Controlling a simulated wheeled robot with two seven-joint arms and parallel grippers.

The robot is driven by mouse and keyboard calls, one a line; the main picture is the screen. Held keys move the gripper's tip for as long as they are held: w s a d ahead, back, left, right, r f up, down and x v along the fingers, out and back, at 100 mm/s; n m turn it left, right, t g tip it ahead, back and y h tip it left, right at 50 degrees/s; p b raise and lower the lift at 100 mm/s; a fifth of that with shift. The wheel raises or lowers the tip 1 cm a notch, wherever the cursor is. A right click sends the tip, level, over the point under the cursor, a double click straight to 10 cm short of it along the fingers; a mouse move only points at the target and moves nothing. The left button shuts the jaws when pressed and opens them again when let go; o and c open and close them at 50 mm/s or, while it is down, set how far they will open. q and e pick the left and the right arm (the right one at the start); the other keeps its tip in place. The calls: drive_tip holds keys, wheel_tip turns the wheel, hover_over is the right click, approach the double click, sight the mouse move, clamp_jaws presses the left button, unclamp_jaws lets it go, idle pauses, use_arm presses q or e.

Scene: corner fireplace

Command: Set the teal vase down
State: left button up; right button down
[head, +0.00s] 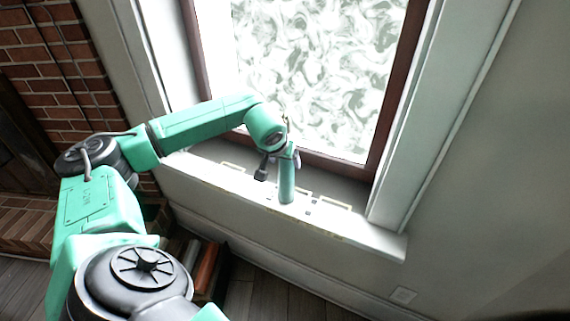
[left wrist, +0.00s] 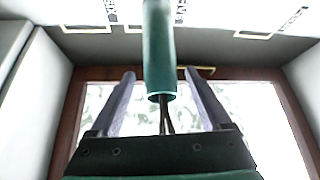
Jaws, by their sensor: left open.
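The teal vase (head: 287,184) stands upright on the white window sill (head: 372,230), below the window. In the left wrist view the vase (left wrist: 158,48) shows with its open mouth towards my palm and dark stems at the mouth. My left gripper (head: 289,157) is at the top of the vase. In the left wrist view its two fingers (left wrist: 159,73) are spread, one on each side of the vase, with visible gaps. The vase's base is outside the left wrist view. My right gripper is not in view.
Yellow outlined rectangles (head: 335,203) with small dark marks lie along the sill. The brown-framed window (head: 320,75) rises close behind. A brick wall (head: 45,70) is at the left, and books (head: 207,268) stand on the floor below. The sill's right end is clear.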

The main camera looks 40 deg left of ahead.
use_arm(q)
drive_tip(key=v, duration=1)
